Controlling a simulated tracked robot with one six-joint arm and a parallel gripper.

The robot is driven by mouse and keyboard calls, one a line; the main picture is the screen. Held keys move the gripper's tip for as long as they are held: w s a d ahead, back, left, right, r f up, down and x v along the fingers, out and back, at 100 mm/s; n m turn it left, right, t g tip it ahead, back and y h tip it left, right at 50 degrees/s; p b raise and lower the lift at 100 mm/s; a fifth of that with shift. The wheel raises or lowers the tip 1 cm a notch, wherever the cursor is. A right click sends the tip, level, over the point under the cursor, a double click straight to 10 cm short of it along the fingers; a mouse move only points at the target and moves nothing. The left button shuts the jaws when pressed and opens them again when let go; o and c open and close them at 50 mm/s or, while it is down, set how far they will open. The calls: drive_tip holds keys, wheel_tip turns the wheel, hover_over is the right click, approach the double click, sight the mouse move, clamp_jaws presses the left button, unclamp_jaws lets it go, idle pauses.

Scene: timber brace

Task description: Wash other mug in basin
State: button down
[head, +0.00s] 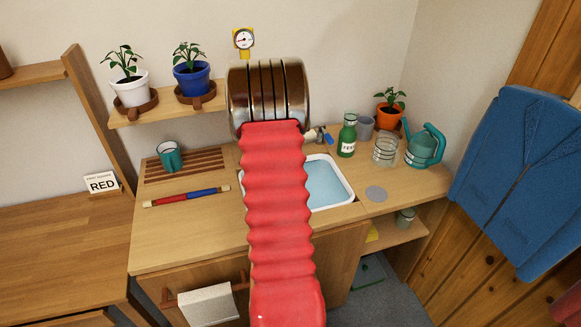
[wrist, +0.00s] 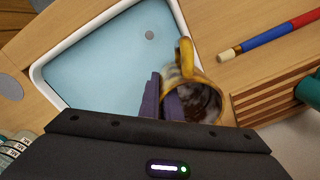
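A yellow mug (wrist: 212,83) with a brown, dirty-looking inside shows in the wrist view, over the edge of the basin. Its handle points up in the picture. My gripper (wrist: 165,95) has purple fingers closed at the mug's wall, one seemingly inside the rim and one outside. The white-rimmed basin (head: 350,187) holds light blue water and is partly covered by my red arm in the head view; it also fills the upper left of the wrist view (wrist: 72,41). My gripper and the yellow mug are hidden in the head view. A teal mug (head: 170,160) stands on the slatted rack.
The wooden slatted rack (head: 210,164) and a red-and-blue rod (head: 187,196) lie left of the basin. A green bottle (head: 347,137), a glass jar (head: 384,150) and a teal watering can (head: 424,147) stand behind right. A grey disc (head: 376,194) lies on the counter.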

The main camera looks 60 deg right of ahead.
drive_tip(key=s+d+m, duration=0.2)
drive_tip(key=s+d, duration=0.3)
drive_tip(key=s, duration=0.2)
drive_tip(key=shift+d+f, duration=0.25)
drive_tip(key=shift+f, duration=0.1)
drive_tip(key=shift+f, duration=6.6)
drive_tip(key=shift+f, duration=0.25)
drive_tip(key=shift+r, duration=0.3)
drive_tip(key=shift+w+r, duration=0.1)
drive_tip(key=shift+r, duration=0.25)
wheel_tip(320, 180, up, 11)
drive_tip(key=shift+f, duration=0.1)
